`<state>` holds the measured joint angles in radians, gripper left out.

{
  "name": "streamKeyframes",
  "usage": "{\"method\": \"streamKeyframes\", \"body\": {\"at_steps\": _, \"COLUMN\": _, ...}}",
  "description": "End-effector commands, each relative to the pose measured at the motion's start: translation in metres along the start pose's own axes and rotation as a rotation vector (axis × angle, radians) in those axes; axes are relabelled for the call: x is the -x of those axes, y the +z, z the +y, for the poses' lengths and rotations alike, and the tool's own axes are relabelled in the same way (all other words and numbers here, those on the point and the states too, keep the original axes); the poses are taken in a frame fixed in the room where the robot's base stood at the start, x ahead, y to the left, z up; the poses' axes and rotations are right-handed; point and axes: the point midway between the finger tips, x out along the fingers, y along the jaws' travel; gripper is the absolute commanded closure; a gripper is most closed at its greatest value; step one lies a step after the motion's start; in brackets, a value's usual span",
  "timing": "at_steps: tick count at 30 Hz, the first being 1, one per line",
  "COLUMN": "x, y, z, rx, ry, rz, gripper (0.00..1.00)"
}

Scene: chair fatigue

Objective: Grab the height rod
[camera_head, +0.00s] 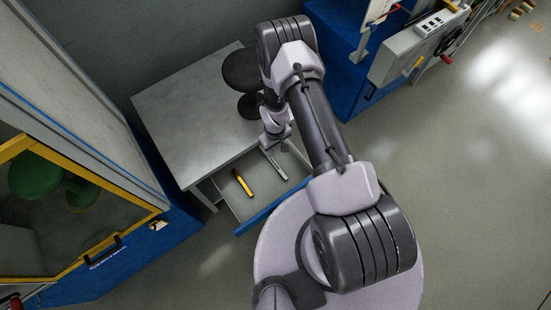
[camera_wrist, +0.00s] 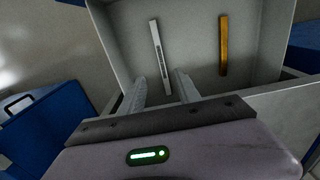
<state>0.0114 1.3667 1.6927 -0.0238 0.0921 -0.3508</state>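An open drawer with a blue front (camera_head: 274,207) holds two slim bars. One is a silver-grey rod with dark marks (camera_wrist: 160,52), which fits the height rod; it also shows in the head view (camera_head: 277,165). The other is a yellow bar with dark parts (camera_head: 242,183), orange-yellow in the wrist view (camera_wrist: 223,45). My gripper (camera_wrist: 160,88) is open, its two fingers apart, with nothing held. The silver rod's near end shows between and beyond the fingertips. I cannot tell the height of the fingers above the drawer floor.
The drawer is under a grey table (camera_head: 185,115) with a dark round stool-like object (camera_head: 242,72) at its back right. A blue cabinet with a yellow-framed window (camera_head: 100,240) stands at the left. A blue machine (camera_head: 350,75) stands behind at the right. Floor at the right is clear.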

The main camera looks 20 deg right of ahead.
Motion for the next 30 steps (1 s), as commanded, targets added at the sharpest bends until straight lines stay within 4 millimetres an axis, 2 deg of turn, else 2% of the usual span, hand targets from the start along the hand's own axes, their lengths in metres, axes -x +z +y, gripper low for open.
{"method": "streamKeyframes", "body": {"at_steps": 1, "x": -0.023, "y": 0.001, "z": -0.001, "rx": -0.001, "ry": -0.001, "rz": -0.003, "gripper": 0.60}}
{"method": "streamKeyframes", "body": {"at_steps": 6, "x": -0.070, "y": 0.001, "z": -0.001, "rx": -0.002, "ry": -0.001, "rz": -0.003, "gripper": 0.60}}
{"method": "streamKeyframes", "body": {"at_steps": 12, "x": -0.095, "y": -0.001, "z": -0.001, "rx": -0.002, "ry": -0.001, "rz": -0.002, "gripper": 0.60}}
{"method": "streamKeyframes", "body": {"at_steps": 18, "x": -0.135, "y": -0.009, "z": -0.002, "rx": -0.003, "ry": -0.001, "rz": -0.003, "gripper": 0.60}}
{"method": "streamKeyframes", "body": {"at_steps": 21, "x": -0.142, "y": -0.009, "z": -0.001, "rx": -0.003, "ry": -0.001, "rz": -0.002, "gripper": 0.60}}
{"method": "streamKeyframes", "body": {"at_steps": 27, "x": -0.141, "y": -0.009, "z": -0.001, "rx": -0.003, "ry": -0.001, "rz": -0.002, "gripper": 0.60}}
{"method": "streamKeyframes", "body": {"at_steps": 30, "x": -0.141, "y": -0.009, "z": -0.001, "rx": -0.003, "ry": -0.001, "rz": -0.002, "gripper": 0.80}}
